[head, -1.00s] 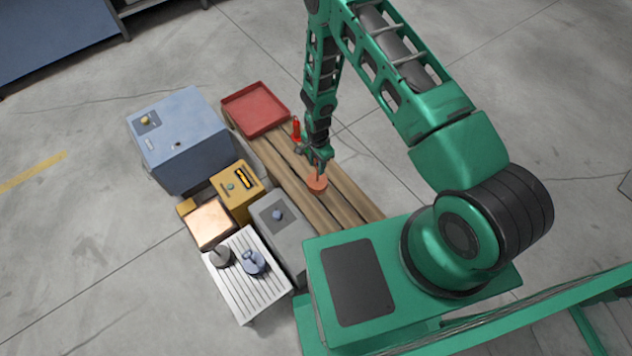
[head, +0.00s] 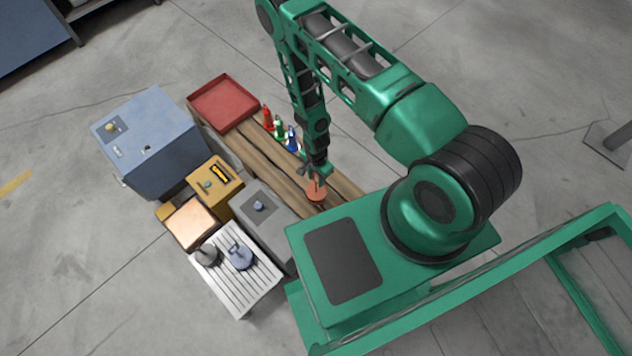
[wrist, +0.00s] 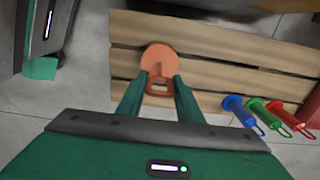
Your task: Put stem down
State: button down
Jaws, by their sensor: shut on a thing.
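The stem appears to be an orange piece (head: 316,191) with a flat round disc and a small loop handle; the wrist view shows its disc (wrist: 160,58) most clearly. My gripper (head: 317,174) is shut on the handle, with its two green fingers on either side in the wrist view (wrist: 159,86). The stem is over the wooden plank bench (head: 258,155), towards its near end. I cannot tell whether the disc touches the planks or hangs just above them.
Blue (head: 150,145), yellow (head: 215,184) and grey (head: 262,215) cabinets and a white slatted table (head: 240,290) stand left.

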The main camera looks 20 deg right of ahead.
aim_at(316, 181)
jog(key=shift+f, duration=1.95)
jog(key=c, duration=1.3)
grip_release()
jog(key=shift+o, duration=0.2)
notch_tip(316, 181, up, 12)
jog(key=shift+r, duration=0.1)
